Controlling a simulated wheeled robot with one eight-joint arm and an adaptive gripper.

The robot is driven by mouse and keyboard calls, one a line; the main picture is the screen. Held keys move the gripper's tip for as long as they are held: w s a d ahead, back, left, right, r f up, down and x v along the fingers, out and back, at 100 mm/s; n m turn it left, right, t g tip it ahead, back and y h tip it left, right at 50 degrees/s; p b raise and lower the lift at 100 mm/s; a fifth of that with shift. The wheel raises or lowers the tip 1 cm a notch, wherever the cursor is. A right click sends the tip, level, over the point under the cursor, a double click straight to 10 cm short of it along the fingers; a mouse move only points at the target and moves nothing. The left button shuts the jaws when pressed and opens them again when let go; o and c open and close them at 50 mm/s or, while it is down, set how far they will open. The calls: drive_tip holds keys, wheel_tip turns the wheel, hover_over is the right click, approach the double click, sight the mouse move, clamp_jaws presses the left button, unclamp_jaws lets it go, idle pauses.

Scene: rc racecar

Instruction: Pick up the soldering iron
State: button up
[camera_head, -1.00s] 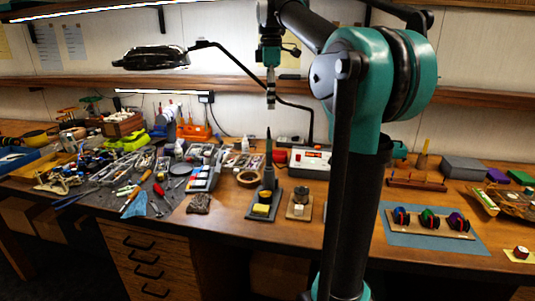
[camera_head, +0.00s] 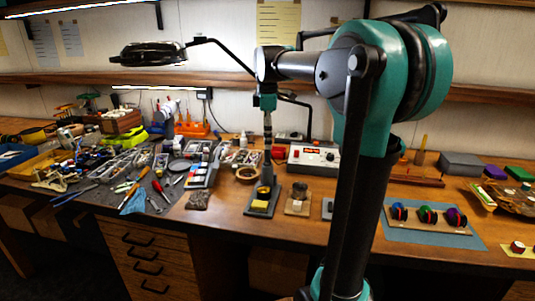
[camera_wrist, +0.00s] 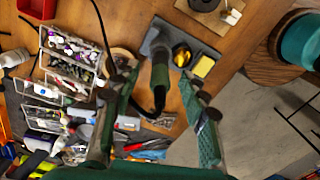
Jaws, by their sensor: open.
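The soldering iron, with a dark green-grey handle (camera_wrist: 160,72), stands upright in its dark stand (camera_wrist: 208,50) in the wrist view. Its black cord curves off the handle's near end. The stand also holds a yellow sponge (camera_wrist: 203,67) and brass wool (camera_wrist: 181,55). In the head view the stand (camera_head: 256,211) is near the bench's front edge, and my gripper (camera_head: 267,150) points down above it, overlapping the iron. In the wrist view my gripper (camera_wrist: 158,82) is open, with the handle between its green fingers. I see no clear contact.
A soldering station (camera_head: 313,158) stands behind to the right. A small square holder (camera_head: 298,201) is just right of the stand. A tape roll (camera_head: 247,174) and parts trays (camera_head: 202,165) lie to the left. A lamp arm (camera_head: 222,55) hangs over the bench.

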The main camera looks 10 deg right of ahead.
drive_tip(key=shift+f, duration=1.2)
clamp_jaws()
drive_tip(key=shift+r, duration=0.15)
wheel_tip(320, 180, up, 20)
